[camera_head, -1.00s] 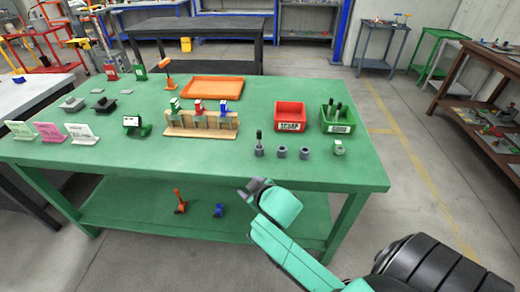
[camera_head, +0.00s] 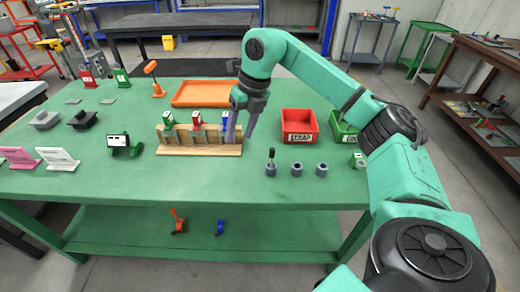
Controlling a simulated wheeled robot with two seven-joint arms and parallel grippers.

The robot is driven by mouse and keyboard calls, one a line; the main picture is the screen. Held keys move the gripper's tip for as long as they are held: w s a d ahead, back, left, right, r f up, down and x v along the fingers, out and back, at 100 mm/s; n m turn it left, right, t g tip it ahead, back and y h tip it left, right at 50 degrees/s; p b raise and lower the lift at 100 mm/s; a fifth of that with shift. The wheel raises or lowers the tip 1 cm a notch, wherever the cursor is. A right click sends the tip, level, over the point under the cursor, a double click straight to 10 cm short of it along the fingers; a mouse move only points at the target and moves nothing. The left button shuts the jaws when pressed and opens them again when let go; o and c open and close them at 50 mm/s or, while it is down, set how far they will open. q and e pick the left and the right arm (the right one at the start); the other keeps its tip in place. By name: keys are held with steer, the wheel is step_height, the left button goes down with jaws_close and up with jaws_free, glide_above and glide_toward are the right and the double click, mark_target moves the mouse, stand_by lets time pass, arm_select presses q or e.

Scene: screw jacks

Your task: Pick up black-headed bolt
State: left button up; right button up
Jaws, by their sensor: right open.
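A small bolt-like piece with a black top (camera_head: 271,153) stands upright in a grey collar near the front right of the green table (camera_head: 215,185). It looks like the black-headed bolt, though it is small in the picture. My right gripper (camera_head: 240,138) points down with its two fingers apart and nothing visible between them. It is over the right end of the wooden rack (camera_head: 190,150), left of and behind the black-topped piece. It partly hides a blue-topped piece (camera_head: 224,121) on the rack. My left gripper is not in view.
Two grey collars (camera_head: 297,169) (camera_head: 321,169) stand right of the black-topped piece. A red bin (camera_head: 299,138) is behind them. A green bin (camera_head: 340,138) is partly hidden by my right arm. An orange tray (camera_head: 190,97) lies behind the rack. The table's front strip is clear.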

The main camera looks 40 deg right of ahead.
steer(key=s+d+r+m+g+h, duration=0.1)
steer(key=s+d+r+m+h, duration=0.15)
steer(key=d, duration=0.65)
steer(key=b, duration=0.5)
glide_above(272, 156)
steer(key=d, duration=0.1)
steer(key=shift+g, duration=0.3)
steer(key=f, duration=0.6)
steer(key=shift+w+d+f, duration=0.1)
steer(key=shift+w, duration=0.15)
steer(key=f, duration=0.5)
steer(key=f+p, duration=0.1)
steer(key=f, duration=0.1)
steer(key=shift+w+a+f, duration=0.1)
steer(key=shift+a+f, duration=0.2)
steer(key=shift+f, duration=0.25)
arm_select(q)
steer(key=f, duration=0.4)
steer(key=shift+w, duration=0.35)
arm_select(e)
jaws_close()
